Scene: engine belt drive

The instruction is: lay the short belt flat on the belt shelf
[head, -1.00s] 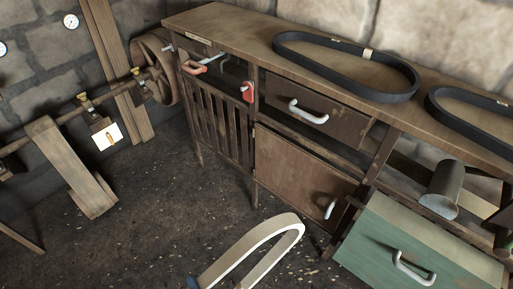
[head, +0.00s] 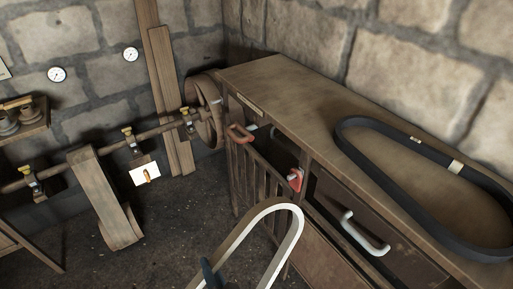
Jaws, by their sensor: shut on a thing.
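A pale cream belt loop (head: 285,218), which I take for the short belt, rises tilted from the bottom of the head view, its rounded end up. My gripper (head: 210,274) shows only as a dark blue finger at the bottom edge, against the belt's left strand; it is shut on the belt. The rest of the gripper and the belt's lower end are out of frame. The wooden top (head: 285,85) of the long cabinet, seemingly the belt shelf, is behind and to the right. The held belt is apart from it in the picture.
A larger black belt (head: 375,172) lies flat on the right part of the wooden top; the left part is bare. A red handle (head: 240,133), a red latch (head: 295,179) and a white drawer handle (head: 364,234) stick out from the front.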

